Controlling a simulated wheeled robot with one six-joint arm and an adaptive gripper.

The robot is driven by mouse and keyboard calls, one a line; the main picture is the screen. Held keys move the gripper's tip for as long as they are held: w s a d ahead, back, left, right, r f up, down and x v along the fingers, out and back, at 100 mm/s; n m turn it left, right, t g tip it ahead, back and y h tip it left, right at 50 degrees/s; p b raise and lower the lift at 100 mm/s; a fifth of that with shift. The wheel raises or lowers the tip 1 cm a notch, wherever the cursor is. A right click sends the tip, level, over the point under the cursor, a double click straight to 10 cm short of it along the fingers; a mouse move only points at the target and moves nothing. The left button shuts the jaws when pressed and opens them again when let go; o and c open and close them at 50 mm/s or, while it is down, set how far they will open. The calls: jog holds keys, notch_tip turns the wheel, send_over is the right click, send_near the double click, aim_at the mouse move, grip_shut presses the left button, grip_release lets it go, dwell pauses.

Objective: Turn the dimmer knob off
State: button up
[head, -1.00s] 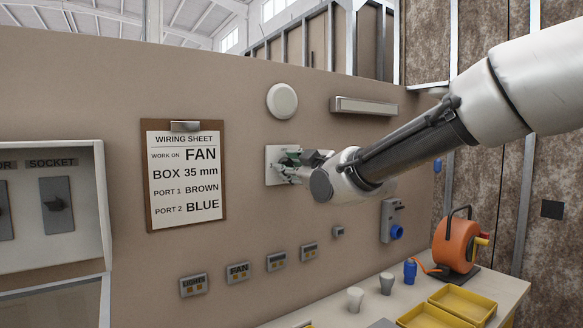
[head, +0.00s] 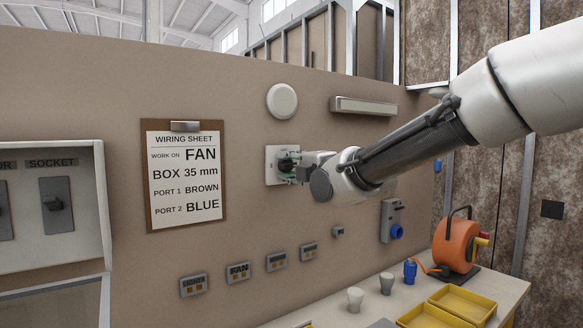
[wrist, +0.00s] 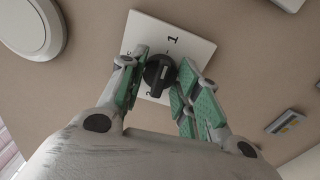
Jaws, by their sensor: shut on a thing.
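The dimmer knob (wrist: 159,71) is black and round, with a pale pointer line, on a square white plate (wrist: 190,46) marked with a 1. The plate (head: 272,153) also shows in the head view, fixed to the tan wall board. My gripper (wrist: 160,78) has its green-padded fingers on both sides of the knob and is shut on it. In the head view my gripper (head: 291,165) reaches the plate from the right and hides part of the knob.
A round white fixture (head: 282,101) and a long lamp (head: 363,106) are on the board above. A wiring sheet clipboard (head: 185,218) hangs to the left. Small labelled boxes (head: 238,273) sit below. The bench holds cups, yellow trays (head: 466,301) and an orange reel (head: 453,245).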

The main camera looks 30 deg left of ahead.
jog(key=n, duration=0.4)
jog(key=shift+f+n, duration=0.1)
jog(key=shift+n, duration=0.2)
jog(key=n, duration=0.3)
jog(key=shift+n, duration=0.3)
jog(key=n, duration=0.3)
jog(key=shift+n, duration=2.1)
jog(key=o, duration=1.1)
jog(key=shift+c, duration=0.2)
